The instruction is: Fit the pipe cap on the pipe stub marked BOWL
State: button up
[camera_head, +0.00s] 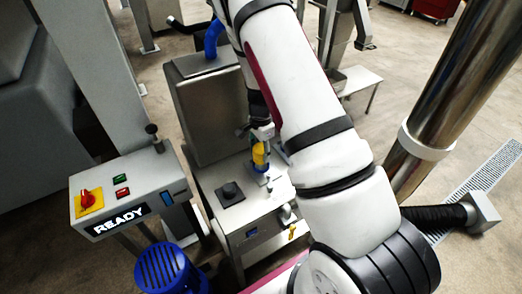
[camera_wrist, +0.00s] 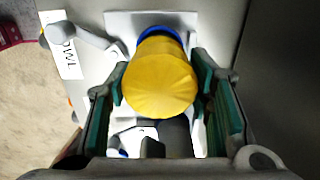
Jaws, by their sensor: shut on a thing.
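The yellow pipe cap (camera_wrist: 160,80) is between the two green-padded fingers of my gripper (camera_wrist: 162,100), which is shut on it. In the head view the cap (camera_head: 260,155) is upright below my gripper (camera_head: 262,134), over the steel machine top. A blue ring (camera_wrist: 158,31) shows just beyond the cap's edge in the wrist view, on a pale square plate (camera_wrist: 120,20). The cap hides most of what is under it, so I cannot tell whether it touches the stub. A white label (camera_wrist: 62,50) with partly readable, turned letters is at the left.
A black knob-like fitting (camera_head: 230,191) stands left of the cap on the machine top. A control box (camera_head: 125,190) reading READY stands at the left, with a blue motor (camera_head: 168,268) below. A steel column (camera_head: 450,90) rises at the right.

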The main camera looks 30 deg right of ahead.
jog(key=shift+f, duration=0.25)
jog(key=shift+f, duration=0.35)
jog(key=shift+f+b, duration=0.55)
jog(key=shift+f, duration=0.45)
dwell(0.6)
jog(key=o, duration=1.2)
jog(key=shift+r, duration=0.1)
notch_tip(320, 180, up, 12)
jog(key=shift+f, duration=0.1)
